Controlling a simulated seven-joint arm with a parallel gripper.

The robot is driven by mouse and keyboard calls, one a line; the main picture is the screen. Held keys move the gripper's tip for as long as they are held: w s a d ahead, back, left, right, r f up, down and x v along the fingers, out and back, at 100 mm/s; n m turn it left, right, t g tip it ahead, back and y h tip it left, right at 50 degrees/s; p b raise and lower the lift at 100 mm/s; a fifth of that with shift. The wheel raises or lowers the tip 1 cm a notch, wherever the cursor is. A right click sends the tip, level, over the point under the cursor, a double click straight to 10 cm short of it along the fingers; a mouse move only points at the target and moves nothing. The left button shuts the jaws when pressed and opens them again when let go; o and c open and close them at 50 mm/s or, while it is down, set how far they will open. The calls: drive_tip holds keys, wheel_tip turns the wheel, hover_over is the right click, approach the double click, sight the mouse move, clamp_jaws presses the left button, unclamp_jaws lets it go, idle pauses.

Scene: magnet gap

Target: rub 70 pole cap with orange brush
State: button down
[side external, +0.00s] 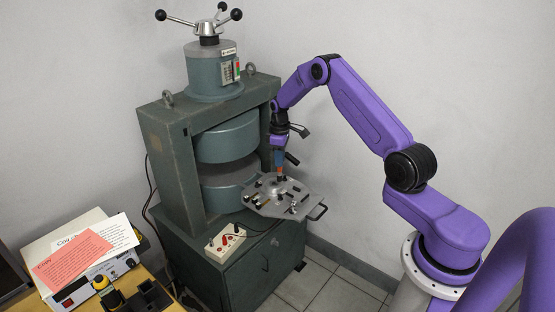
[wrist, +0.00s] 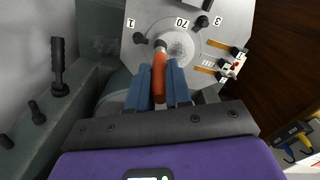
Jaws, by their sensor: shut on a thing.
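My gripper (wrist: 160,70) has its blue fingers shut on the orange brush (wrist: 159,78), with the brush between them in the wrist view. Whether the tip touches the cap, I cannot tell. The cap lies on a grey plate (wrist: 222,14) that also bears the labels 1 and 3.
The green magnet frame (side external: 168,150) stands behind the plate, its round poles one above the other. A switch box (side external: 225,243) stands at the cabinet's front left. A cluttered desk is at lower left.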

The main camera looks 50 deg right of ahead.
drive_tip(key=a, duration=0.6)
drive_tip(key=shift+w+d, duration=0.55)
drive_tip(key=shift+d, duration=2.9)
drive_tip(key=a, duration=0.7)
wheel_tip(320, 180, up, 8)
drive_tip(key=shift+d, duration=0.2)
